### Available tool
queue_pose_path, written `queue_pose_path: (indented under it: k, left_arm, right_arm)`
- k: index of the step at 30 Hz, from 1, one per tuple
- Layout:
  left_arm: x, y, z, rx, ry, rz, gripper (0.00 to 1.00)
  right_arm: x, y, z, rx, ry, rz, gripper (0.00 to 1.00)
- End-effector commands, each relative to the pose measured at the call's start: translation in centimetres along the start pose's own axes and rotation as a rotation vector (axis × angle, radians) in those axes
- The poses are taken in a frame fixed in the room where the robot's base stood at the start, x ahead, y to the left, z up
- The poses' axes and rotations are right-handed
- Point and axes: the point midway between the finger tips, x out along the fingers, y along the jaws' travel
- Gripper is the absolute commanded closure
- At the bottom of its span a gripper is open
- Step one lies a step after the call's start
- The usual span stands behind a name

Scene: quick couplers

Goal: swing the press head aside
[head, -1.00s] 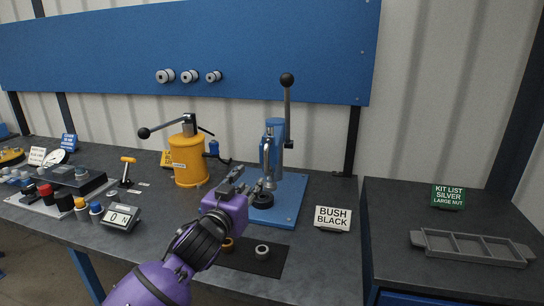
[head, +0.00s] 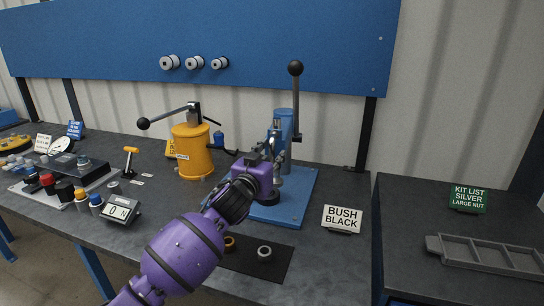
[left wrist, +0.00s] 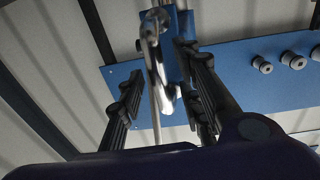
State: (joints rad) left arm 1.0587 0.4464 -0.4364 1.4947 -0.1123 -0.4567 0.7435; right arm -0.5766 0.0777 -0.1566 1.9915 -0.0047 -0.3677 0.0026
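The blue press (head: 284,130) stands on a blue base plate (head: 300,190), with a long lever ending in a black knob (head: 295,68). My left gripper (head: 272,160) is in front of the press at the height of its head and hides most of the head and the lower part. In the left wrist view, its dark fingers (left wrist: 160,100) are apart, with the shiny silver and blue part of the press (left wrist: 160,75) between them. Gaps show beside this part, and I see no clear contact. My right gripper is not in view.
A yellow pot-like device (head: 192,152) with a black-knobbed handle stands left of the press. A "BUSH BLACK" sign (head: 342,218) stands right of it. A dark mat (head: 265,268) with two rings lies in front. A grey tray (head: 485,254) lies on the right bench.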

Motion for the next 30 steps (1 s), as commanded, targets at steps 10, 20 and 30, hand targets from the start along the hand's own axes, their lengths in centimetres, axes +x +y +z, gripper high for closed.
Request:
queue_pose_path:
  k: [10, 20, 30]
  left_arm:
    - [0.4, 0.0, 0.0, 0.0, 0.0, 0.0, 0.71]
    - [0.4, 0.0, 0.0, 0.0, 0.0, 0.0, 1.0]
    - [0.3, 0.1, 0.1, -0.001, -0.001, -0.004, 1.0]
  right_arm:
    - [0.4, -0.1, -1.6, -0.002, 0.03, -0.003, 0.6]
    - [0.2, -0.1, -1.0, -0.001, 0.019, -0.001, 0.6]
    - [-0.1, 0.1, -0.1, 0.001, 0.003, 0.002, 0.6]
